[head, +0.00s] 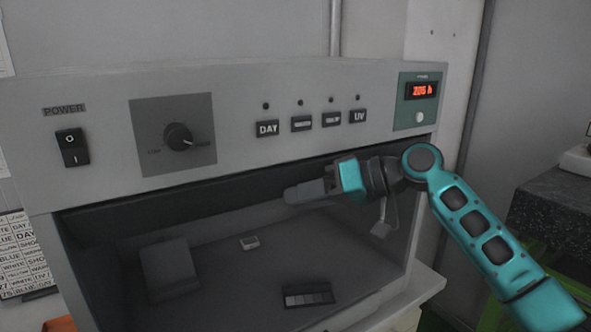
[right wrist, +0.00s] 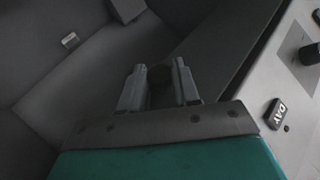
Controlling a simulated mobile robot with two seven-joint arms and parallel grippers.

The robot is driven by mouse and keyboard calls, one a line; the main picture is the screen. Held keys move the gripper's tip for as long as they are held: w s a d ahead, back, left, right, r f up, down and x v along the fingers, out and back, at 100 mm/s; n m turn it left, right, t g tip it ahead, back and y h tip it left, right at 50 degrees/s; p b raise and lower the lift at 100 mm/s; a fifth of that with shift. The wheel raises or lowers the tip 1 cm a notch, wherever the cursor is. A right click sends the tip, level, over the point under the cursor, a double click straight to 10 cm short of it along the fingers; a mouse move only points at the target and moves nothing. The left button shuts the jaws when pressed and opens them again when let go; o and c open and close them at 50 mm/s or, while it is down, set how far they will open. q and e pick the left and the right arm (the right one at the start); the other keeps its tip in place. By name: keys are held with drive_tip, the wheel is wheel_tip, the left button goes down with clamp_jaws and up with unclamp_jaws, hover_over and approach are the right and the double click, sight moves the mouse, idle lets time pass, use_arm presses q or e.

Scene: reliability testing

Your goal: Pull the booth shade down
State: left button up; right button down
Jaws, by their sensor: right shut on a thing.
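The booth (head: 45,180) is a grey cabinet with an open front. A dark band that looks like the shade (head: 150,199) runs along the top of the opening, under the control panel; it also shows in the right wrist view (right wrist: 222,45). My right gripper (head: 300,193) reaches in from the right, in front of the upper opening. How this piece joins the shade is hidden. My left gripper is not in view.
The panel has a power switch (head: 72,147), a knob (head: 178,137), several labelled buttons (head: 268,128) and a red display (head: 422,90). Inside the booth are a grey block (head: 168,268), a small light piece (head: 250,243) and a swatch strip (head: 308,295). A dark speckled counter (head: 550,205) stands at right.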

drive_tip(key=shift+s+d+r+m+g+h, duration=0.25)
drive_tip(key=shift+s+d+m+g+h, duration=0.2)
drive_tip(key=shift+s+m+g+h, duration=0.3)
drive_tip(key=shift+s+d+r+m+g+h, duration=0.25)
drive_tip(key=shift+s+d+m+g+h, duration=0.25)
drive_tip(key=shift+g+h, duration=0.45)
drive_tip(key=c, duration=0.8)
unclamp_jaws()
drive_tip(key=shift+c, duration=0.2)
drive_tip(key=v, duration=1.3)
drive_tip(key=shift+a, duration=0.15)
drive_tip(key=shift+r, duration=0.1)
